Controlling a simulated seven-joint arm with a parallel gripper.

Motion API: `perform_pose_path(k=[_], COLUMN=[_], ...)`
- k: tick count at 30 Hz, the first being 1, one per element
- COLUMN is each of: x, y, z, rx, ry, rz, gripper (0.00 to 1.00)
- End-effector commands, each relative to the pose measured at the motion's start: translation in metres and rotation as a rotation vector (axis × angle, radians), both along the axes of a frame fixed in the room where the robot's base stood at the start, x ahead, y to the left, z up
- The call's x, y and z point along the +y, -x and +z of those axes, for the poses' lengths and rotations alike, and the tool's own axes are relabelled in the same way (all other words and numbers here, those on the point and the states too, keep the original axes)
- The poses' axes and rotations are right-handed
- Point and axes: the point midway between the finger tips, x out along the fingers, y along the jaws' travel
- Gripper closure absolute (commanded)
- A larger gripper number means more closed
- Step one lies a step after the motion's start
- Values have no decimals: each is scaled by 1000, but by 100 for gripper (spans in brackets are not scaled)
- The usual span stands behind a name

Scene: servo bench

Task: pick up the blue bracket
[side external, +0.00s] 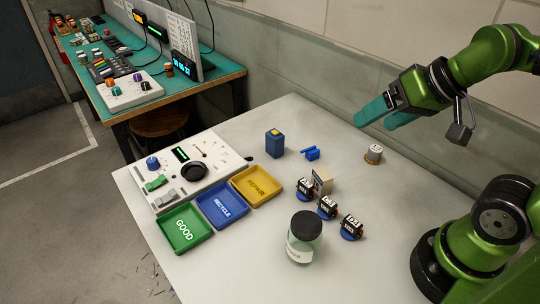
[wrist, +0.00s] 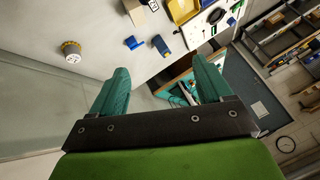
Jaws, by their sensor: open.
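The small blue bracket (side external: 311,153) lies on the white bench top, between a blue box and a grey round part. It also shows in the wrist view (wrist: 131,43), beyond my fingertips and left of the middle. My gripper (side external: 376,122) is in the air above the back of the bench, up and to the right of the bracket in the side view. Its two teal fingers are spread and nothing is between them; they also show in the wrist view (wrist: 161,70). The bracket is clear of the fingers and fully in sight.
A blue box (side external: 274,145) stands left of the bracket and a grey round part (side external: 373,154) to its right. Several servos, a jar (side external: 304,240), green, blue and yellow trays (side external: 270,198) and a control panel (side external: 190,170) are nearer the front. A wall runs along the back.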

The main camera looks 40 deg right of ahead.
Motion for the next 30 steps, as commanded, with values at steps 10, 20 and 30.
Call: perform_pose_path(k=[10, 20, 30], x=[0, -1, -25], y=[0, -14, -110], z=[0, -15, -42], rx=[0, 91, 389], ry=[0, -1, 90], rz=[0, 0, 56], gripper=[36, 36, 36])
